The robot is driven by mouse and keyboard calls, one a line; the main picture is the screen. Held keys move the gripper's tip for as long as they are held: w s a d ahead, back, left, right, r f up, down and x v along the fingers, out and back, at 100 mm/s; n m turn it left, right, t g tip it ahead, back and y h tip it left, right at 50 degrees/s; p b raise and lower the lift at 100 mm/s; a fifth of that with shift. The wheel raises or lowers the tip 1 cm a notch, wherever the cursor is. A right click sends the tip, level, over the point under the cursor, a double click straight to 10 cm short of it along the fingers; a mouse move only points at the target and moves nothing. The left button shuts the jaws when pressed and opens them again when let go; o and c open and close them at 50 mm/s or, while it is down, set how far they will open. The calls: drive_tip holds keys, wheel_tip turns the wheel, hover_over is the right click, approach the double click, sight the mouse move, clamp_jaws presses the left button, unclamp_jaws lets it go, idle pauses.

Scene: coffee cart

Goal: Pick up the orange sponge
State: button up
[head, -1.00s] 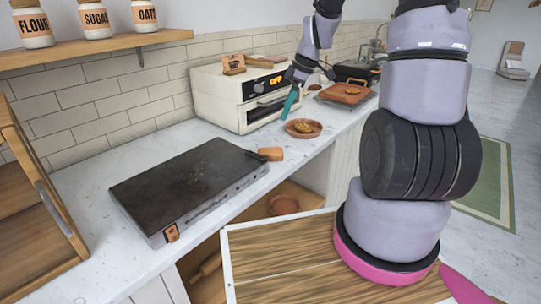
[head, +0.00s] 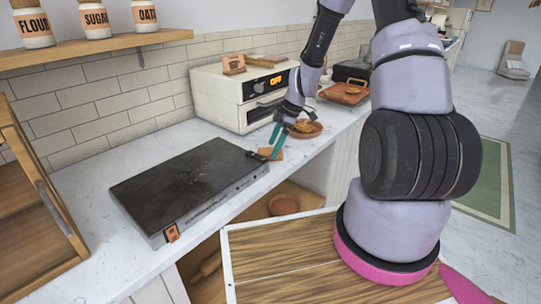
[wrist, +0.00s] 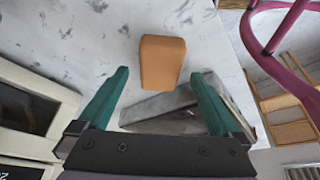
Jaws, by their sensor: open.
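The orange sponge (head: 278,156) lies on the white counter beside the right end of the dark griddle (head: 190,185). My gripper (head: 275,144) is above it, and a teal finger hides part of the sponge in the head view. In the wrist view, the sponge (wrist: 162,62) is a plain orange block, lying ahead of and between the spread teal fingers. My gripper (wrist: 159,74) is open and empty. I cannot tell how high the fingertips are over the sponge.
A toaster oven (head: 245,98) stands behind my gripper. A brown plate with food (head: 310,134) sits on the counter just right of it. The counter's front edge is close by, above an open shelf with a bowl (head: 284,205). Bare counter lies left of the oven.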

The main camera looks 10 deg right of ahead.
drive_tip(key=shift+x, duration=1.05)
drive_tip(key=c, duration=1.5)
wheel_tip(320, 180, up, 10)
drive_tip(key=shift+f, duration=0.1)
